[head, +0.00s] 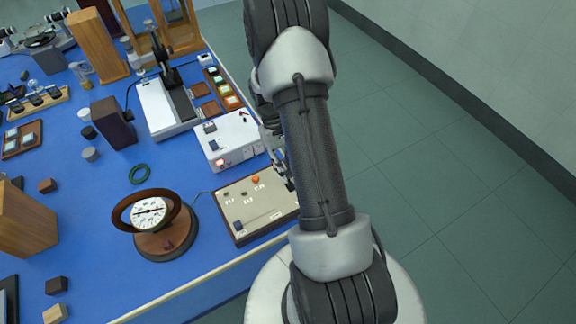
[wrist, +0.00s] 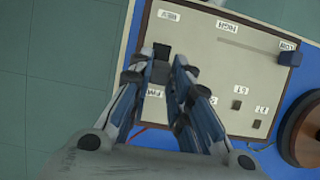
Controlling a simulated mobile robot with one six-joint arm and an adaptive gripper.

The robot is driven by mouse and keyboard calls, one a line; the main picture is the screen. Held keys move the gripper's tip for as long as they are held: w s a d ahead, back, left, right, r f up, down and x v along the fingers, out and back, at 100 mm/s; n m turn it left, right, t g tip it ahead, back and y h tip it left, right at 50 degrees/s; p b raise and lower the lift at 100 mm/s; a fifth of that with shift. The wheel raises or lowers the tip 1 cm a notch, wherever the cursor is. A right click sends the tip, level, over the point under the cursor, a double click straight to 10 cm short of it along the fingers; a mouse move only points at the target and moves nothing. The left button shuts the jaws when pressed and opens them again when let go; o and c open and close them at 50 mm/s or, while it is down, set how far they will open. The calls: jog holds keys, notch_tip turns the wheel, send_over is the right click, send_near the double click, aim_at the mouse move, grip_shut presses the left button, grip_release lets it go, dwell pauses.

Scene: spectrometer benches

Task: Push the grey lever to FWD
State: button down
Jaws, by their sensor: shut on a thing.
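The control panel (wrist: 215,65) is a beige plate in a brown frame, and it also shows in the head view (head: 236,211). The grey lever (wrist: 160,72) stands between my fingertips, with a black patch (wrist: 162,50) just beyond it on the REV side. My gripper (wrist: 159,74) is shut on the lever from the FWD side. The REV label (wrist: 168,15) is beyond the fingertips; the FWD label (wrist: 155,92) lies between the fingers. In the head view my arm hides the lever and most of my gripper.
A blue-grey slider (wrist: 290,57) sits by the LOW label at the panel's far end. A dial meter (head: 150,214) on a round wooden base stands left of the panel. A white box (head: 229,144) stands behind it. Floor is free right of the bench.

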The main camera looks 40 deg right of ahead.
jog(key=shift+w+d+f+g, duration=0.15)
jog(key=shift+w+g, duration=0.15)
jog(key=shift+g, duration=0.3)
jog(key=c, duration=1.5)
grip_release()
jog(key=v, duration=1.2)
jog(key=shift+d, duration=0.1)
